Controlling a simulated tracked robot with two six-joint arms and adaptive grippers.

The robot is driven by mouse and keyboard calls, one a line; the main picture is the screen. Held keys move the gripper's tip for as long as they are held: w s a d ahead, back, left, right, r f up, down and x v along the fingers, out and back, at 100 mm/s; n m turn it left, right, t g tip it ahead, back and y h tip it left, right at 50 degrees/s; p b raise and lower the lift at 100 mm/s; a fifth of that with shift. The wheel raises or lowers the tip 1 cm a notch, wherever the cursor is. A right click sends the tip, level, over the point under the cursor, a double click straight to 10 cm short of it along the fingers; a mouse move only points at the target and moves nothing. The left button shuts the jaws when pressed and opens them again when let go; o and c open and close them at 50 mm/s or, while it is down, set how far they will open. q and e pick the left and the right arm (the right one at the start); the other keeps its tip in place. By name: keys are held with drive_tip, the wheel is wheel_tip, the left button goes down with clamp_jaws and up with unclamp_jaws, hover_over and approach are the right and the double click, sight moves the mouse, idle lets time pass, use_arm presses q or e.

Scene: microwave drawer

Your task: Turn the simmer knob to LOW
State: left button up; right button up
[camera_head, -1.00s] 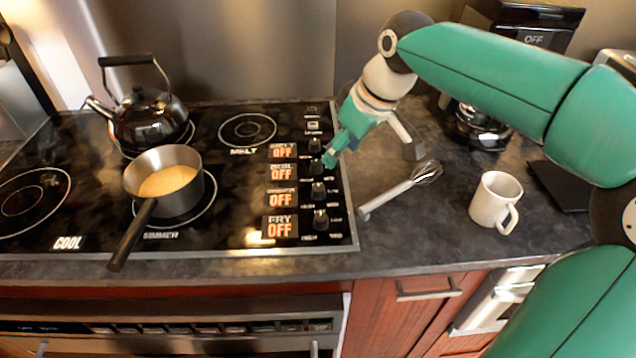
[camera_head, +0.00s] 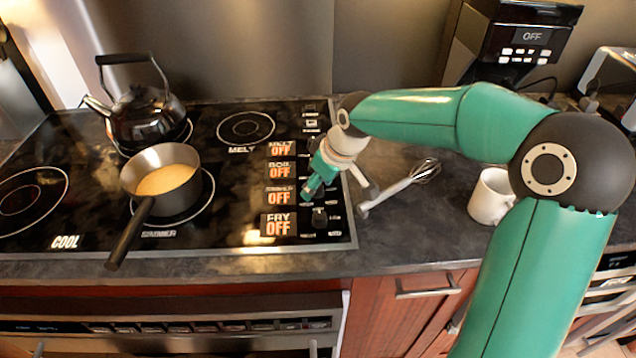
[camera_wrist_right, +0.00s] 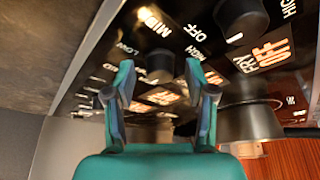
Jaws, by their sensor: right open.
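The simmer knob (camera_wrist_right: 160,66) is a dark knob that shows between the fingertips of my right gripper (camera_wrist_right: 161,78) in the wrist view. The fingers stand open on either side of it; I cannot tell whether they touch it. In the head view my right gripper (camera_head: 309,192) points down at the third knob of the column and hides it. The simmer display (camera_head: 280,195) beside it reads OFF. A steel saucepan (camera_head: 178,197) with orange liquid sits on the burner marked SIMMER. My left gripper is not in view.
The fry knob (camera_head: 320,217) is close in front, with its display (camera_head: 278,225) reading OFF. A black kettle (camera_head: 146,118) stands at the back left.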

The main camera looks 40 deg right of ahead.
clamp_jaws()
idle(0.4)
drive_tip(key=m+h+b, duration=0.1)
drive_tip(key=m+b, duration=0.2)
drive_tip(key=shift+a+f, duration=0.1)
drive_tip(key=shift+f, duration=0.05)
drive_tip(key=m+h+b, duration=0.1)
drive_tip(key=m+b, duration=0.1)
drive_tip(key=m, duration=0.2)
drive_tip(key=shift+h+b, duration=0.35)
drive_tip(key=shift+h, duration=0.05)
drive_tip(key=m+h+b, duration=0.1)
drive_tip(key=m, duration=0.1)
drive_tip(key=shift+w+a+m, duration=0.1)
drive_tip(key=shift+m, duration=0.3)
drive_tip(key=shift+r+m+g+h+b, duration=0.1)
drive_tip(key=shift+m+g+h+b, duration=0.2)
drive_tip(key=shift+m, duration=0.65)
drive_tip(key=shift+r+m+g+h+b, duration=0.15)
drive_tip(key=shift+m+g+b, duration=0.25)
drive_tip(key=shift+m, duration=0.55)
